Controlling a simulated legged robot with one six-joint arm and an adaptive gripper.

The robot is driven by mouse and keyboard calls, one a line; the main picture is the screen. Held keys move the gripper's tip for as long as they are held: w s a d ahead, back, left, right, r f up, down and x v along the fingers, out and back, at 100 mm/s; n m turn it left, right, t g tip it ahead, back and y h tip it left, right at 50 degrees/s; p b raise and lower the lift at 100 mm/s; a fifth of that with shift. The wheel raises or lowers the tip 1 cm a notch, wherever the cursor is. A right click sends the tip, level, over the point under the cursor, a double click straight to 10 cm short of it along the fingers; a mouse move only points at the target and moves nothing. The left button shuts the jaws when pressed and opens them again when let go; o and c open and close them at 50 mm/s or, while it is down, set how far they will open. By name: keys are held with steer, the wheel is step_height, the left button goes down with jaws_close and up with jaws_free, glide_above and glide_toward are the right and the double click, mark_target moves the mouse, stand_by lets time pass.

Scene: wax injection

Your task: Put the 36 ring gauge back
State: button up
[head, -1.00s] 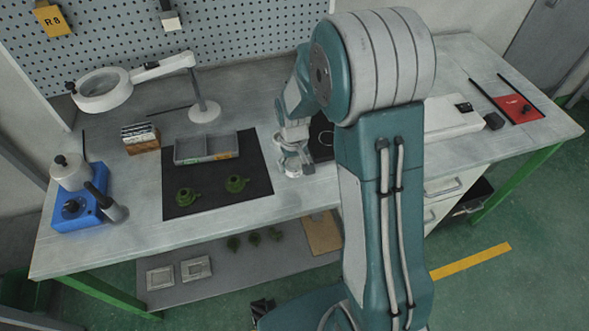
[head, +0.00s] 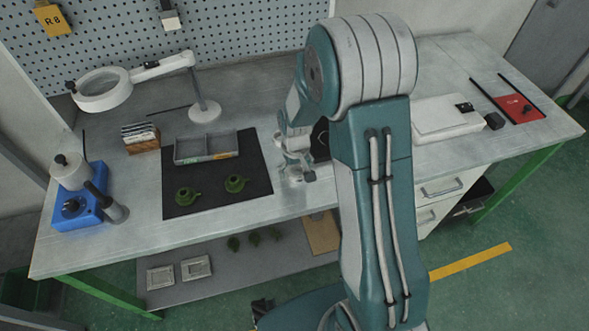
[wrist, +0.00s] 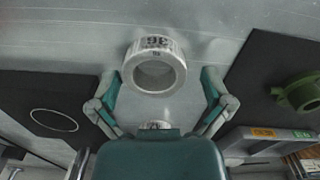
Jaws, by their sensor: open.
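The ring gauge (wrist: 143,76), a pale metal ring marked 36, lies on the bare grey bench top in the wrist view. My gripper (wrist: 160,84) is open, its two fingers apart on the left and right of the ring, with clear gaps to it. In the head view my gripper (head: 297,174) is low over the bench, just right of the black mat with green parts; the ring is hard to make out there. A dark pad (wrist: 35,100) with a pale circle outline lies left of the ring in the wrist view.
The black mat (head: 220,203) holds two green parts (head: 236,184) and a grey divided tray (head: 206,148). A magnifier lamp (head: 205,110) stands behind. A blue device (head: 78,211) is at the left. A white box (head: 447,120) and red pad (head: 510,107) are at the right.

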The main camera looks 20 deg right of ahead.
step_height(320, 180, up, 12)
steer(key=s+r+m+t, duration=0.1)
steer(key=s+r+t, duration=0.1)
steer(key=s+r, duration=0.6)
steer(key=s+r+t, duration=0.3)
steer(key=s+r, duration=0.5)
steer(key=s, duration=0.5)
steer(key=shift+m+t, duration=0.3)
steer(key=shift+m, duration=0.1)
steer(key=shift+c, duration=0.3)
